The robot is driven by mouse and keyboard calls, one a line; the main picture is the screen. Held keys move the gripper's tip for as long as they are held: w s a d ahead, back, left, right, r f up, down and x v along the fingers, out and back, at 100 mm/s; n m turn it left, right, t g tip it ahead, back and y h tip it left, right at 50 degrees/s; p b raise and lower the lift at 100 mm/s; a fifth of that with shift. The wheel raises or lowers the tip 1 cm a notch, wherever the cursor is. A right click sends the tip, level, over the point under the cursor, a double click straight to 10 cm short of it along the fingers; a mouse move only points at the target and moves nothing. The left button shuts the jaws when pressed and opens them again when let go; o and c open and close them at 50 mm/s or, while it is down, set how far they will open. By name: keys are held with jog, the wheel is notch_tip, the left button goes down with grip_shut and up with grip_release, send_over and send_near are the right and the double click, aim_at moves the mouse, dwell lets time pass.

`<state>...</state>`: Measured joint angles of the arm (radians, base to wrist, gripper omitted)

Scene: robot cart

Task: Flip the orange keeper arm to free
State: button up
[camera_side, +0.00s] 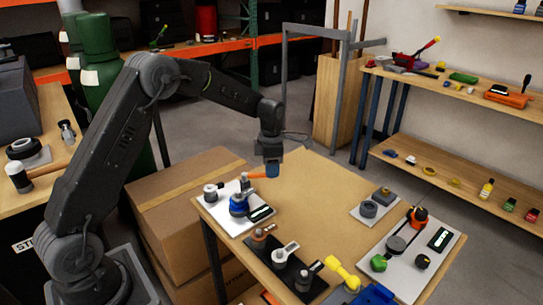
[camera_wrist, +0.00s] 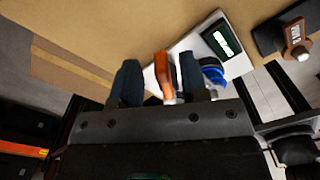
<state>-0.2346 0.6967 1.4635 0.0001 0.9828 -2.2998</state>
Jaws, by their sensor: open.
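The orange keeper arm (camera_wrist: 161,66) shows in the wrist view between the two fingers of my gripper (camera_wrist: 160,80), above a white base plate (camera_wrist: 158,80). In the side view the orange arm (camera_side: 256,174) sticks out to the left of my gripper (camera_side: 272,170), over the white plate (camera_side: 232,225) at the table's near left. My gripper points down and is open, with a finger on each side of the orange arm. I cannot tell whether either finger touches it.
A blue knob (camera_side: 238,204), a grey-topped post (camera_side: 210,191) and a dark label (camera_side: 261,213) share the white plate. A dark plate with levers (camera_side: 290,272) lies nearer. Another white panel (camera_side: 405,262) sits right. The table's middle (camera_side: 320,215) is clear.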

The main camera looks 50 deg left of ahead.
notch_tip(320, 180, up, 14)
jog(key=shift+f, duration=0.15)
dwell(0.7)
jog(key=s+d+r+m+t, duration=0.1)
jog(key=s+d+r+m, duration=0.3)
jog(key=s+m, duration=0.3)
jog(key=s+d+r+m+t, duration=0.2)
jog(key=s+d+r+m, duration=0.15)
jog(key=s+m, duration=0.3)
jog(key=s+d+f+m+t, duration=0.1)
jog(key=s+d+f+m, duration=0.1)
jog(key=s+m, duration=0.5)
jog(key=s+d+f+m+t, duration=0.1)
jog(key=s+d+f+m, duration=0.1)
jog(key=s+m, duration=0.6)
jog(key=shift+s+d+t, duration=0.25)
jog(key=shift+s+t, duration=0.05)
jog(key=shift+s, duration=0.6)
